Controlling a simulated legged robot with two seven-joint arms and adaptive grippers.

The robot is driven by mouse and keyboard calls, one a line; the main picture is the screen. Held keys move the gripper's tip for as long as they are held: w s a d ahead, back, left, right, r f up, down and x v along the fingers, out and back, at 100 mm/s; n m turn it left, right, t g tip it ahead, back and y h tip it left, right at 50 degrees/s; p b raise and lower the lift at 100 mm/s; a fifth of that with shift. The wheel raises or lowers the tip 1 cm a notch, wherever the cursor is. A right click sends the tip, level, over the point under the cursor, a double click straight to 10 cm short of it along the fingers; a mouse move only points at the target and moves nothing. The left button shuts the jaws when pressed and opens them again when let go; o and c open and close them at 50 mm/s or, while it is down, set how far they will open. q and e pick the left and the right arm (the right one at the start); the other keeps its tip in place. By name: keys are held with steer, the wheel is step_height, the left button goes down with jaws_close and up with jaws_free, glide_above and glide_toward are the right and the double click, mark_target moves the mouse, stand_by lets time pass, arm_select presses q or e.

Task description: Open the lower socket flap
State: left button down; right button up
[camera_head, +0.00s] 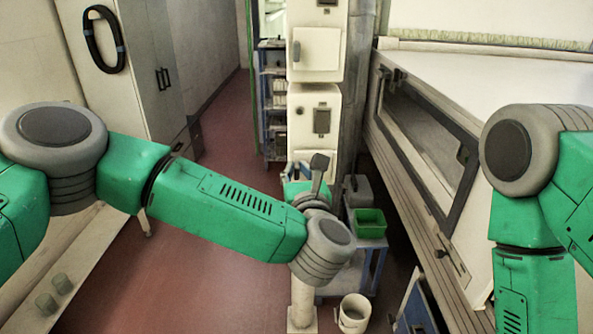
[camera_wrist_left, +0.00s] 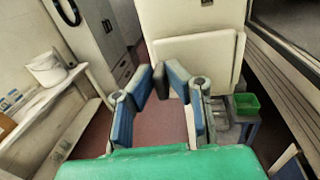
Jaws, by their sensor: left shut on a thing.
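A cream post with boxes (camera_head: 313,108) stands in the middle of the head view. The lower socket flap (camera_head: 322,156) is a pale panel low on it, mostly hidden behind my left gripper and wrist. In the left wrist view the flap (camera_wrist_left: 200,58) is a broad cream panel ahead of the fingers. My left gripper (camera_wrist_left: 160,80) is shut on a small dark handle (camera_wrist_left: 158,84) at the flap's left edge. I cannot tell how far the flap stands from its box. My right gripper is outside both views; only my right arm shows.
An upper flap (camera_head: 317,52) with a handle is above, looking shut. A green bin (camera_head: 369,222) on a blue cart and a white bucket (camera_head: 353,313) stand right of the post's foot. A large machine with a window (camera_head: 425,135) fills the right. Red floor is clear at left.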

arm_select(q)
steer(key=shift+d+r, duration=0.1)
steer(key=shift+r, duration=0.05)
steer(key=c, duration=1.6)
jaws_free()
steer(key=shift+d, duration=0.15)
